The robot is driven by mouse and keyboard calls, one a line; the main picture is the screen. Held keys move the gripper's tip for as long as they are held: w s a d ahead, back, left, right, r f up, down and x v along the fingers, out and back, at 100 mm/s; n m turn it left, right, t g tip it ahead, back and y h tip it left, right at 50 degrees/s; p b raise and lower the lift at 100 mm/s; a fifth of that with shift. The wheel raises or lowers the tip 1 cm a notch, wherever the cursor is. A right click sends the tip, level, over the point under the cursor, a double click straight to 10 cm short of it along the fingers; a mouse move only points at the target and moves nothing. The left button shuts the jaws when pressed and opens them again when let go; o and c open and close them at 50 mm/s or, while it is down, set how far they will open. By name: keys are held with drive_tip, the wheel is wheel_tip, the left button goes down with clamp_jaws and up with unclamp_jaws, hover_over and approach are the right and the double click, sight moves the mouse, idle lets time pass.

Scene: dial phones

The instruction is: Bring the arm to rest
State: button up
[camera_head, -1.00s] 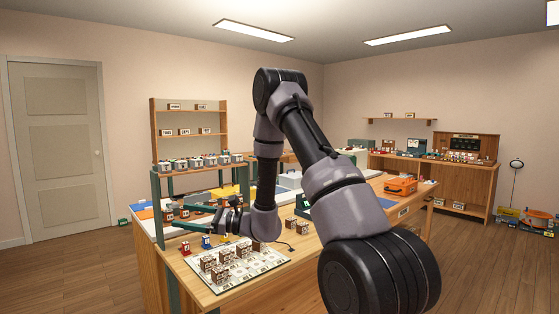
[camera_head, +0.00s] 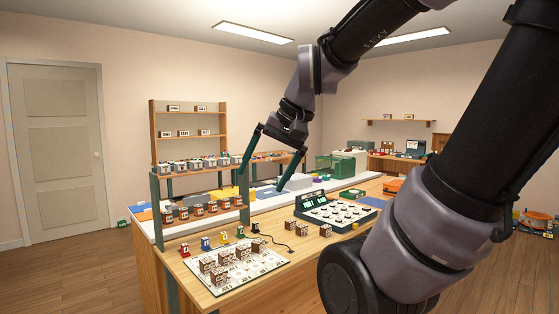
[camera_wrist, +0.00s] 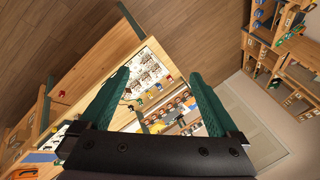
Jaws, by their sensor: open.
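My gripper (camera_head: 272,172) is open and empty in the head view. Its two green fingers are spread wide and point down, raised above the workbench (camera_head: 155,268). My arm reaches in from the right and crosses the upper right of the picture. In the wrist view my gripper (camera_wrist: 166,92) shows its two green fingers far apart, with the bench, a white board with brown blocks (camera_wrist: 146,70) and the floor seen between and beyond them. Nothing is between the fingers.
On the bench are a white board (camera_head: 240,283) with brown blocks, a keypad device (camera_head: 335,213), several small coloured pieces and a rack (camera_head: 205,174) of items. A green machine (camera_head: 345,164) stands farther back. A shelf unit (camera_head: 190,116) is behind. Open floor lies at left.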

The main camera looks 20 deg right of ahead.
drive_tip(key=shift+s+d+r+t+h, duration=0.25)
drive_tip(key=shift+d+r+t+h, duration=0.15)
drive_tip(key=shift+d+r+t, duration=0.3)
drive_tip(key=shift+s+d+r+t+h, duration=0.2)
drive_tip(key=shift+d+r+t+h, duration=0.25)
drive_tip(key=shift+d, duration=0.35)
